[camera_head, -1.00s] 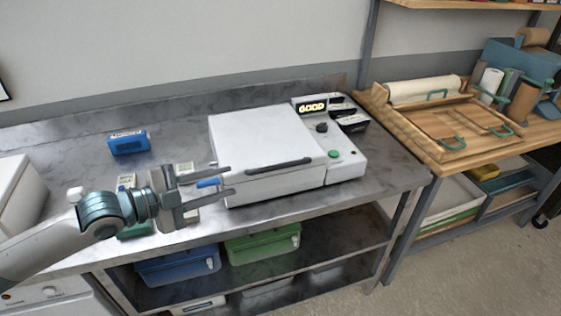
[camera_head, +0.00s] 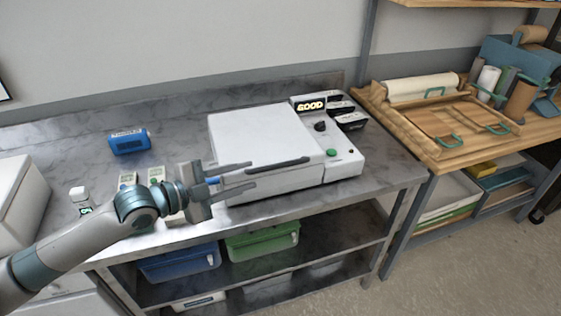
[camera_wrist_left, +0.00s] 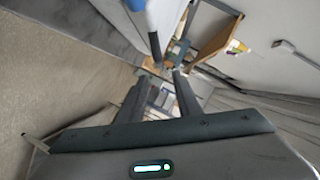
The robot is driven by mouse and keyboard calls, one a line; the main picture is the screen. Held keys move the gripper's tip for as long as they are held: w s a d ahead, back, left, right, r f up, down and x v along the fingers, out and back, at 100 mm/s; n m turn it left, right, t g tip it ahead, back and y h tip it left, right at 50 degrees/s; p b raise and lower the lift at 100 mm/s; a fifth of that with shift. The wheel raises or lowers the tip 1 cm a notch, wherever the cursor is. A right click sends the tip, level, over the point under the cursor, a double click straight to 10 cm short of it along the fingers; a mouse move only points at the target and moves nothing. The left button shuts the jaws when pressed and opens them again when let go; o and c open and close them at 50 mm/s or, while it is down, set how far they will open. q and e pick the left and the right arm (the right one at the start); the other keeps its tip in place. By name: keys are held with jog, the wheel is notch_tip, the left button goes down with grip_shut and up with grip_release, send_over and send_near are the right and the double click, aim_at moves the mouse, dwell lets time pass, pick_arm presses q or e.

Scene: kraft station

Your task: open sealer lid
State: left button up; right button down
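The sealer (camera_head: 265,130) is a white box on the steel table, with its lid (camera_head: 255,135) down. A dark handle bar (camera_head: 278,162) runs along the lid's front edge. My left gripper (camera_head: 253,174) is open and empty, its two fingers pointing right in front of the sealer's front left side. The fingertips are near the handle's left end; I cannot tell if they touch. In the left wrist view the fingers (camera_wrist_left: 162,85) are spread apart with nothing held between them. My right gripper is not in view.
The sealer's control panel (camera_head: 333,153) has a green button, a dark knob and a lit "GOOD" display (camera_head: 311,106). A blue device (camera_head: 129,142) lies behind my left arm. A small bottle (camera_head: 80,198) and a white box (camera_head: 20,200) stand at the left. Bins sit below.

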aim_at(275, 166)
pick_arm(q)
jog(key=p+x, duration=0.3)
jog(key=x, duration=0.7)
jog(key=shift+w+d, duration=0.1)
jog(key=shift+d, duration=0.1)
jog(key=shift+w+d+f+p, duration=0.2)
jog(key=shift+w+d+p, duration=0.2)
jog(key=shift+d, duration=0.1)
grip_shut()
